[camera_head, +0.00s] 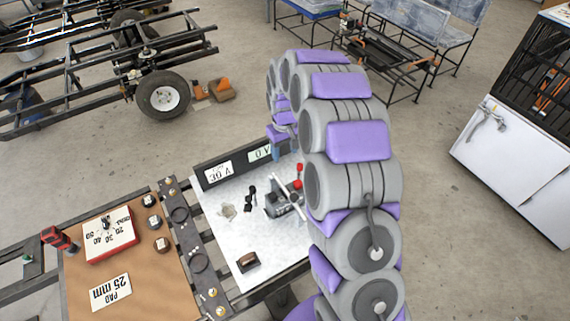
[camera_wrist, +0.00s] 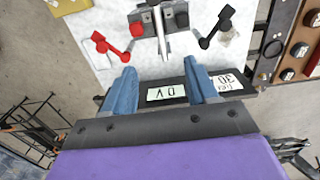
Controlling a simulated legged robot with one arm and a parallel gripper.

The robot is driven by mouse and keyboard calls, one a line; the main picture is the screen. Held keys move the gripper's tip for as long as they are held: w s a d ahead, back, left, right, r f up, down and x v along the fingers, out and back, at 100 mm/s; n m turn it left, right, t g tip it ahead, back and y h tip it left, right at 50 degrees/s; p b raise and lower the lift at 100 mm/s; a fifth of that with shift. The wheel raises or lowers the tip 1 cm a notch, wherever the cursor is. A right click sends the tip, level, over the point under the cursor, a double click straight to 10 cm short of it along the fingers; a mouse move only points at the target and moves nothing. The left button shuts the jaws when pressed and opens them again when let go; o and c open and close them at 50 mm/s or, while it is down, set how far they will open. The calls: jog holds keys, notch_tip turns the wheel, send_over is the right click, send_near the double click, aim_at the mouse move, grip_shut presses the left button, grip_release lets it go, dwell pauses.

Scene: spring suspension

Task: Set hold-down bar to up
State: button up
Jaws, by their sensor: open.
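A grey and black clamp-like fixture (camera_head: 283,201) stands on a white bench plate (camera_head: 235,245). In the wrist view, a silver bar (camera_wrist: 161,36) runs from this fixture toward my gripper; I cannot tell surely whether it is the hold-down bar. A lever with red ends (camera_wrist: 109,45) lies left of it, and a black lever (camera_wrist: 215,30) lies right. My gripper (camera_wrist: 160,66) is open, its two blue fingers wide apart with nothing between them. The silver bar's end lies just ahead of the fingertips. My arm partly hides the fixture's right side in the head view.
A black panel (camera_head: 205,172) with labels and a display edges the plate. A brown board (camera_head: 80,275) with knobs and a red-edged dial adjoins at left. A small brown block (camera_head: 247,260) sits near the plate's front. A white cabinet (camera_head: 515,160) stands right.

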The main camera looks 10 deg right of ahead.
notch_tip(320, 180, up, 9)
jog(key=p, duration=0.1)
dwell(0.3)
jog(key=shift+a+f, duration=0.1)
jog(key=shift+a, duration=0.05)
